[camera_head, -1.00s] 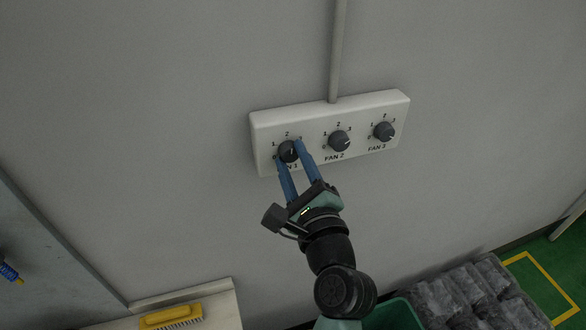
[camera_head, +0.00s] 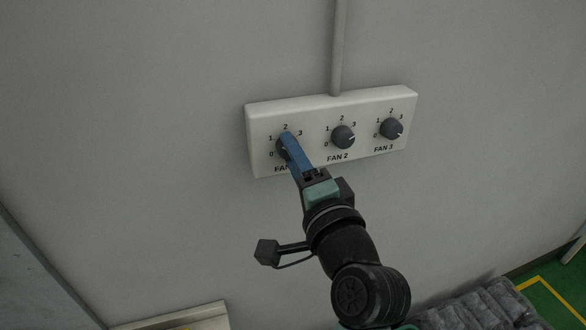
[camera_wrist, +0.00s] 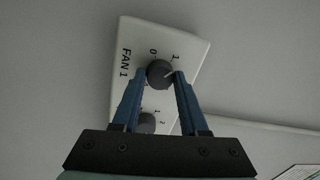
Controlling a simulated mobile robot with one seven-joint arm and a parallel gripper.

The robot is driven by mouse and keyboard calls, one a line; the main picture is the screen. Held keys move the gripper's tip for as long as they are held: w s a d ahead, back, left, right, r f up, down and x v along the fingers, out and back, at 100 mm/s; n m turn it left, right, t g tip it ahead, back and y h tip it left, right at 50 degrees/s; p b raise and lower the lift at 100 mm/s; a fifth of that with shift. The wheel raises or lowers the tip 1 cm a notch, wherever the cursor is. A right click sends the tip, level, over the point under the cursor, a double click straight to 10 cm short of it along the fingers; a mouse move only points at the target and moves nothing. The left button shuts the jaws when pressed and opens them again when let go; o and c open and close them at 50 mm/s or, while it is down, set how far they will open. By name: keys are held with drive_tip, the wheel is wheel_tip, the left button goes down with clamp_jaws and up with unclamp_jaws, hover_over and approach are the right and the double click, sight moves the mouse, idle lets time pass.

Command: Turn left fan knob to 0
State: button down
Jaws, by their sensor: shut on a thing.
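The FAN 1 knob (camera_wrist: 160,73) is the leftmost dark round knob on the white panel (camera_head: 330,103) on the wall. My gripper (camera_head: 287,138) is on it, with its two blue fingers shut on opposite sides of the knob in the wrist view (camera_wrist: 161,77).
The FAN 2 knob (camera_head: 343,137) and FAN 3 knob (camera_head: 391,128) sit to the right on the same panel. A grey conduit (camera_head: 338,50) rises from the panel top. The wall around is bare. Grey bags (camera_head: 485,305) lie at lower right.

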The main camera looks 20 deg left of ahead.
drive_tip(key=shift+d+n+g+b, duration=0.1)
drive_tip(key=shift+n+g+b, duration=0.3)
drive_tip(key=shift+n+b, duration=5.5)
drive_tip(key=n+p, duration=0.2)
drive_tip(key=shift+n, duration=0.3)
drive_tip(key=shift+c, duration=2.2)
unclamp_jaws()
